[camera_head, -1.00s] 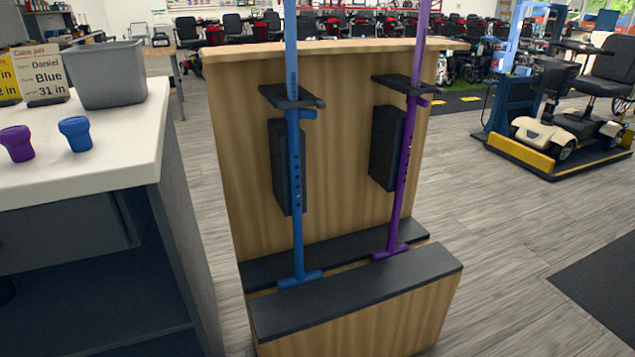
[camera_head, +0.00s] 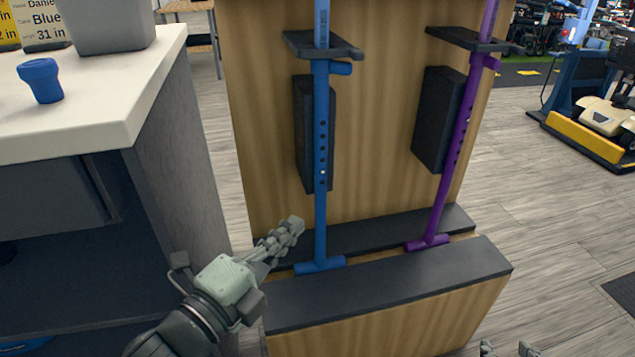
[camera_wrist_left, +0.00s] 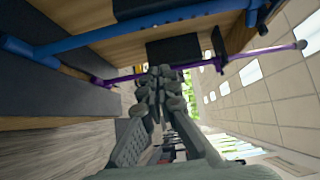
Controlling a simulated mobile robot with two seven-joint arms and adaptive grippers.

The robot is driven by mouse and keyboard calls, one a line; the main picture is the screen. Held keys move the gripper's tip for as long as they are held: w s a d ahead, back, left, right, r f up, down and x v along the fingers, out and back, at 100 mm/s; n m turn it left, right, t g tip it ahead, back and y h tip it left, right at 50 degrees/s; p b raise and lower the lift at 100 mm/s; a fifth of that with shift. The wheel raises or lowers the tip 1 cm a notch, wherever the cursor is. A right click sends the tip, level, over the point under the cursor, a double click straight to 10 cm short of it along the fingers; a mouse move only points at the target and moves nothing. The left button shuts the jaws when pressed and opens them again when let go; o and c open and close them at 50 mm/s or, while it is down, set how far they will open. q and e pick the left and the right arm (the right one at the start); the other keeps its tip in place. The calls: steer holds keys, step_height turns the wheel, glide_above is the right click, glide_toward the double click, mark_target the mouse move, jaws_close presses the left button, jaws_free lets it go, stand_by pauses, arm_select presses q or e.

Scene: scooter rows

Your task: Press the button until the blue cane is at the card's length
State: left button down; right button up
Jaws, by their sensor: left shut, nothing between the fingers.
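The blue cane (camera_head: 320,215) stands upright in the wooden stand, its foot on the black ledge. Its shaft has a row of dark holes, with one small pale dot, perhaps the button, low in the row. My left gripper (camera_head: 292,229) is shut and empty, just left of the lower shaft and apart from it. In the left wrist view the gripper (camera_wrist_left: 160,85) shows shut, with the blue cane (camera_wrist_left: 100,38) to the upper left. The card (camera_head: 46,30), partly cut off, reads Blue and 31 in. My right gripper (camera_head: 508,350) shows only its separated fingertips at the bottom edge.
A purple cane (camera_head: 440,205) stands to the right in the same stand (camera_head: 390,215). A white-topped counter (camera_head: 110,95) at left holds a blue knob-like piece (camera_head: 41,80) and a grey bin (camera_head: 105,25).

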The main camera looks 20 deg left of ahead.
arm_select(q)
glide_toward(323, 172)
steer(key=w+d, duration=0.3)
steer(key=d, duration=0.1)
steer(key=w+a, duration=0.1)
steer(key=w, duration=0.2)
steer(key=shift+w+a+f, duration=0.1)
steer(key=shift+a+f, duration=0.05)
steer(key=shift+a, duration=0.25)
arm_select(e)
steer(key=shift+s+d+f+g+h, duration=0.4)
steer(key=shift+s+d+f+g, duration=0.15)
steer(key=shift+d+f, duration=0.2)
